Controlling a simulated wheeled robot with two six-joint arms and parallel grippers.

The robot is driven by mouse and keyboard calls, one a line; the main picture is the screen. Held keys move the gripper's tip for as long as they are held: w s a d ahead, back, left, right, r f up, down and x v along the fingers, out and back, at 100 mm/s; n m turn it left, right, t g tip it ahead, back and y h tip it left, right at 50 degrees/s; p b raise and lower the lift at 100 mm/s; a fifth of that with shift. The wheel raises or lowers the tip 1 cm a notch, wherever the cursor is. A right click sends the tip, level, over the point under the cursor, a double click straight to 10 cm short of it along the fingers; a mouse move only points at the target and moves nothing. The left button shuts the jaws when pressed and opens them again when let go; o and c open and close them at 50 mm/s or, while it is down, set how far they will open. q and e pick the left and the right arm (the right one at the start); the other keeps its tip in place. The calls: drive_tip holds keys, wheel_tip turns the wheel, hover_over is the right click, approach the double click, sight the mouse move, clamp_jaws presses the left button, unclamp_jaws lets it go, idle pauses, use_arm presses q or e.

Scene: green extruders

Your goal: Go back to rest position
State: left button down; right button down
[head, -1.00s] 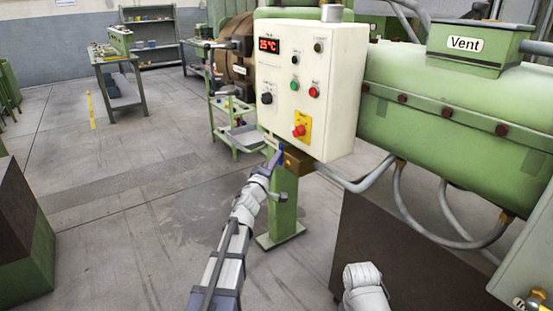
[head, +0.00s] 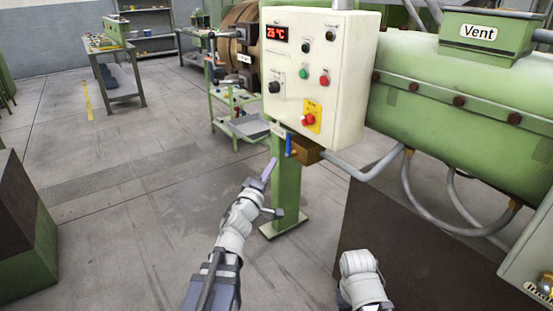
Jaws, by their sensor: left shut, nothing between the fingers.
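My left gripper (head: 270,169) is shut and empty. It is in the middle of the head view, in front of the green post (head: 287,185) and below the white control box (head: 318,75). A small blue lever (head: 288,144) on a brown block (head: 306,151) sits under the box, a little above and right of the gripper tip, apart from it in the picture. My right arm shows only as a grey link at the bottom; its gripper is out of view.
The green extruder barrel (head: 440,100) with its Vent box (head: 482,35) fills the right. Grey pipes (head: 372,170) run below it, by a dark panel (head: 390,225). A green cart (head: 237,118) stands behind the post. Floor (head: 120,190) on the left is clear.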

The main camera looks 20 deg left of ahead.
use_arm(q)
drive_tip(key=shift+v, duration=0.8)
drive_tip(key=shift+r, duration=0.1)
